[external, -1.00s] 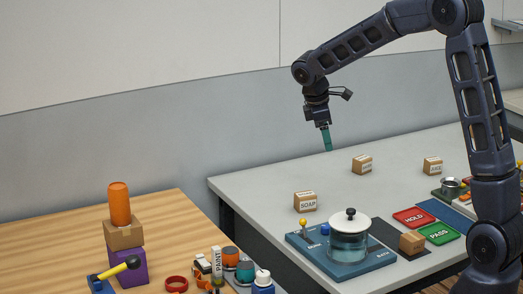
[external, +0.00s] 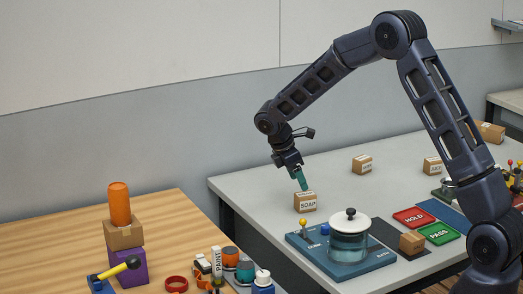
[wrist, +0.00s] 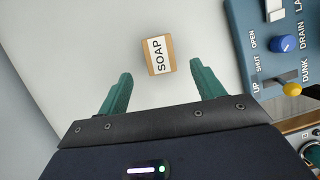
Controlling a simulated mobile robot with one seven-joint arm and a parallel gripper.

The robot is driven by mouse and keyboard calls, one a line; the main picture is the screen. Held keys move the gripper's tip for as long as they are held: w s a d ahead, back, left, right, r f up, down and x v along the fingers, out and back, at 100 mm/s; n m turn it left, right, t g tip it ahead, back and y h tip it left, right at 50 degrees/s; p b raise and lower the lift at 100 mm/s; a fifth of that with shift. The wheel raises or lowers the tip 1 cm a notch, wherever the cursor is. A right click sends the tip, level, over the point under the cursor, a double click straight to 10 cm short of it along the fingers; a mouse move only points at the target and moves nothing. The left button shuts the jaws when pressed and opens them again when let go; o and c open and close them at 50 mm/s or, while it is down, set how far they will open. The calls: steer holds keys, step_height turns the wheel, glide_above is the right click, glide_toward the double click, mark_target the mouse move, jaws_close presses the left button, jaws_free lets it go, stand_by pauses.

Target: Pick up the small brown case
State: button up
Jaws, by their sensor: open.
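Several small brown boxes are in view. The one labelled SOAP (external: 305,204) stands on the grey table near its left side. It also shows in the wrist view (wrist: 159,55), just beyond and between the fingertips. My gripper (external: 303,186) points down, close above the SOAP box. Its green fingers (wrist: 160,76) are apart with nothing between them.
A blue panel (external: 310,255) with a yellow-knobbed lever and a lidded glass pot (external: 349,240) stands right of the SOAP box. Red HOLD (external: 413,216) and green PASS (external: 440,233) pads lie farther right. The table around the SOAP box's left and back is clear.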

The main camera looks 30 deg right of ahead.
mark_target(302, 194)
steer(key=x, duration=0.7)
steer(key=shift+a+f, duration=0.15)
steer(key=shift+f, duration=0.1)
steer(key=c, duration=1.1)
step_height(302, 194, up, 20)
